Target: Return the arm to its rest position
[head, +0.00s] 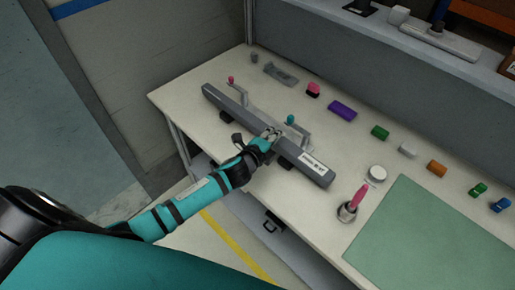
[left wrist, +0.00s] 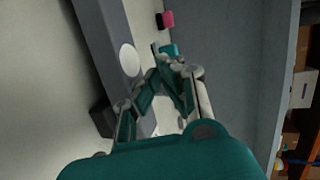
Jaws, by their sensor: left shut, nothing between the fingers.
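My left arm reaches in from the lower left, and its teal left gripper (head: 270,134) is over the middle of a long grey dashboard module (head: 222,104) on the table. In the left wrist view the fingers (left wrist: 164,70) come together with nothing held between them. The module has one lever with a pink knob (head: 231,79) and another with a teal knob (head: 291,119). A white round disc (left wrist: 129,59) shows on the grey bar in the left wrist view. Whether the fingers touch the module cannot be told. My right gripper is not in view.
The pale table (head: 345,150) holds a row of small coloured blocks, including a purple one (head: 342,110), toward the back. A grey panel rises behind the table.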

